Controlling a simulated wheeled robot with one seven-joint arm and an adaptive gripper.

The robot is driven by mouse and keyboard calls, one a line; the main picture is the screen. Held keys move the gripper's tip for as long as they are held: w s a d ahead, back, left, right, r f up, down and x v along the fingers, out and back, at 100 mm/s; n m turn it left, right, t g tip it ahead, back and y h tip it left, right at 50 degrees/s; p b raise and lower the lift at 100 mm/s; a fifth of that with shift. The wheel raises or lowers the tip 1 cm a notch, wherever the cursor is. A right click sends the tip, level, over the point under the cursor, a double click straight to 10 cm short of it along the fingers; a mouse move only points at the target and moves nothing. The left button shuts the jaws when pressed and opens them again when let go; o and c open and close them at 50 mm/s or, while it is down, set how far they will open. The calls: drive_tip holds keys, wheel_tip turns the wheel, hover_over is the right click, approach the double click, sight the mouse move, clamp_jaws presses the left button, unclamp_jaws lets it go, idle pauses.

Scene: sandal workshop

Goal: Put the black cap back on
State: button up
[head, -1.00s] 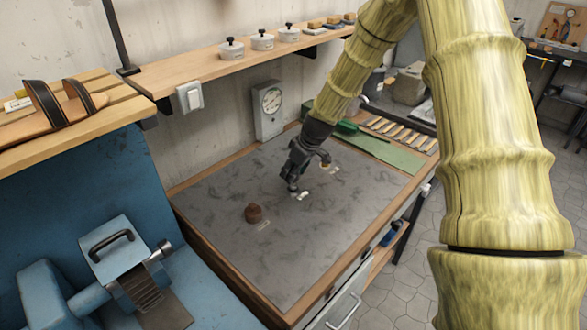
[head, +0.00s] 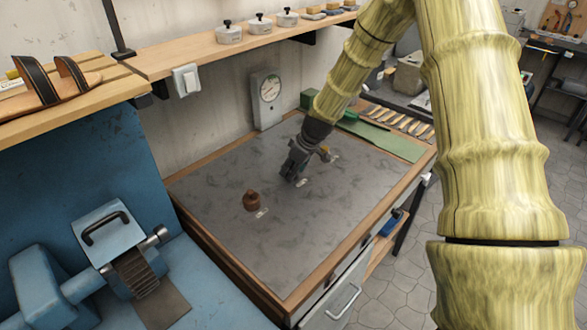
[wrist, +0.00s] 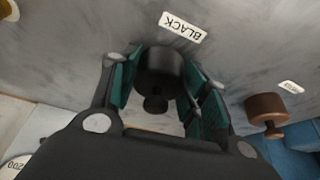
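The black cap (wrist: 160,72), a dark cylinder with a small knob, is between the teal-padded fingers of my gripper (wrist: 165,95) in the wrist view. A white label reading BLACK (wrist: 183,27) lies on the bench top just beyond it. The fingers straddle the cap closely; I cannot tell whether both pads touch it or whether it rests on the bench. In the head view my gripper (head: 293,176) points down at the grey bench top (head: 300,225), and the cap cannot be made out there.
A brown cap (head: 251,201) with its own label stands left of my gripper; it also shows in the wrist view (wrist: 266,112). White pots with black knobs (head: 259,25) stand on the shelf. A dial gauge (head: 267,97) is behind. The front bench area is clear.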

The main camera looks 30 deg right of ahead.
drive_tip(key=o, duration=0.5)
drive_tip(key=shift+r, duration=0.1)
drive_tip(key=shift+v, duration=5.9)
drive_tip(key=shift+d, duration=0.1)
